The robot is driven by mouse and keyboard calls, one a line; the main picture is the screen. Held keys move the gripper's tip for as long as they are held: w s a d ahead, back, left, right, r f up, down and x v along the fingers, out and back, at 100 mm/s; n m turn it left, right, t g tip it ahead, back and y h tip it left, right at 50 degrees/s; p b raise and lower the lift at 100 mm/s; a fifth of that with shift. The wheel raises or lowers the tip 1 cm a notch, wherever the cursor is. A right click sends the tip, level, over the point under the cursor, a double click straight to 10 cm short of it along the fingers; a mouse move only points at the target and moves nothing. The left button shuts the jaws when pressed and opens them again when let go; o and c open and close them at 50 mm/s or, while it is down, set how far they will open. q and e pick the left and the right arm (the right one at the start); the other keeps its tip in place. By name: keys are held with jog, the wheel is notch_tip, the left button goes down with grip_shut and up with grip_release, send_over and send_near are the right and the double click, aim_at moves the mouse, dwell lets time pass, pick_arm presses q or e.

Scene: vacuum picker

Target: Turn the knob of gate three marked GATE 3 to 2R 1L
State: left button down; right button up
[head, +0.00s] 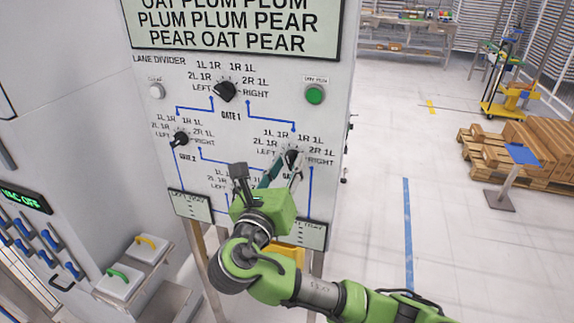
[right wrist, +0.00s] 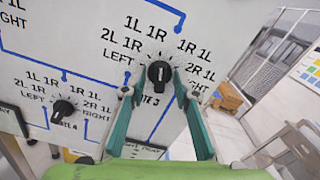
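The GATE 3 knob (right wrist: 159,73) is a black dial with a white mark on the upright panel (head: 345,100). In the right wrist view its mark points roughly upward, between the 1L 1R and 1R 1L labels; I cannot tell the exact tick. The 2R 1L label (head: 321,150) is at the dial's right, above RIGHT. My right gripper (right wrist: 159,84) is open, with one teal finger on each side of the knob. I cannot tell whether the fingers touch it. In the head view, the right gripper (head: 283,172) partly covers the knob and the lower panel. My left gripper is not in view.
The GATE 1 knob (head: 225,91), GATE 2 knob (head: 181,139) and GATE 4 knob (right wrist: 64,107) are nearby. A green button (head: 314,95) is above GATE 3. Cases with yellow and green handles stand at lower left. Open floor lies right of the panel, before wooden pallets (head: 530,150).

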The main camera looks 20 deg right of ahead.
grip_shut()
jog(key=shift+m, duration=0.4)
jog(key=shift+m+p, duration=0.65)
jog(key=shift+m, duration=0.35)
jog(key=m, duration=0.2)
jog(key=shift+s+m, duration=0.1)
jog(key=shift+m, duration=0.3)
jog(key=m, duration=0.3)
jog(key=shift+d+f+m, duration=0.1)
jog(key=shift+d+m, duration=0.05)
jog(key=shift+m, duration=0.25)
jog(key=m+b, duration=0.1)
jog(key=m, duration=0.3)
jog(key=shift+m, duration=0.3)
